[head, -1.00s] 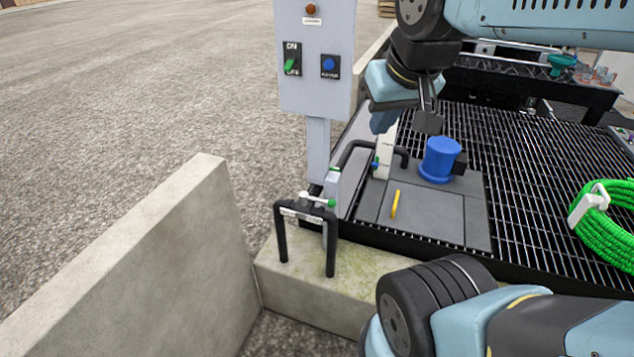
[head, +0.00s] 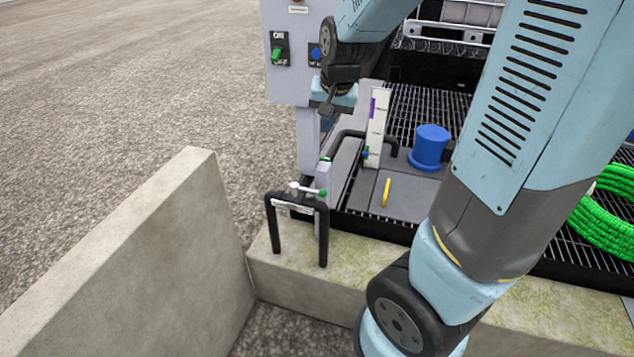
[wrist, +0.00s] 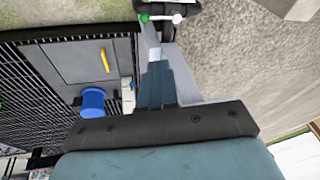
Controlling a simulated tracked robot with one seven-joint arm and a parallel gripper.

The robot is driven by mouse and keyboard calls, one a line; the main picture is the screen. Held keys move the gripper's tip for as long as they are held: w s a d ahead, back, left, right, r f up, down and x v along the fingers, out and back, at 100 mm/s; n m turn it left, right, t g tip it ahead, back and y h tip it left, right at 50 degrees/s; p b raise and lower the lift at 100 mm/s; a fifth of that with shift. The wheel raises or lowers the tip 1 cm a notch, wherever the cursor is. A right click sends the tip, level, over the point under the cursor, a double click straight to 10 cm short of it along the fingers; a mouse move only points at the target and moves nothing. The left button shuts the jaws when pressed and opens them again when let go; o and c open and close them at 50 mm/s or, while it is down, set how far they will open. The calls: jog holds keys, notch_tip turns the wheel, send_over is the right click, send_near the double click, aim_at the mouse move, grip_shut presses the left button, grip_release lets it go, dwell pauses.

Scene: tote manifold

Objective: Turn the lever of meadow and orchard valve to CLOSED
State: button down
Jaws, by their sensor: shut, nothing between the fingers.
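A small valve with a green-tipped lever (head: 308,190) sits on a black pipe loop (head: 324,235) at the concrete ledge. The lever lies roughly level, its green knob to the right of a white hub. A label plate on the pipe is too small to read. In the wrist view the lever (wrist: 160,18) is at the top edge, with the green knob left and a white end right. My gripper (head: 327,107) is shut and empty, above and behind the valve, near the control box post and apart from the lever.
A grey control box (head: 288,75) with a green switch and blue button stands behind. A white gauge board (head: 376,130), blue cylinder (head: 430,145) and yellow handle (head: 386,192) are on the platform. A concrete wall (head: 150,255) stands left; a green hose (head: 605,215) lies right.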

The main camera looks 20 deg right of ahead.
aim_at(308, 190)
jog(key=shift+w+f+m+g+h, duration=0.1)
jog(key=shift+w+f+m+h, duration=0.4)
jog(key=shift+w+f, duration=2.5)
jog(key=shift+w+f+m+g+h, duration=0.15)
jog(key=shift+f+m+h, duration=0.35)
jog(key=shift+f, duration=5.2)
jog(key=shift+w+f+m+g+h, duration=0.1)
jog(key=shift+w+f+m+h, duration=0.35)
jog(key=shift+w+f, duration=2.55)
jog(key=s+f, duration=0.2)
jog(key=shift+s+f, duration=0.35)
jog(key=shift+s, duration=0.05)
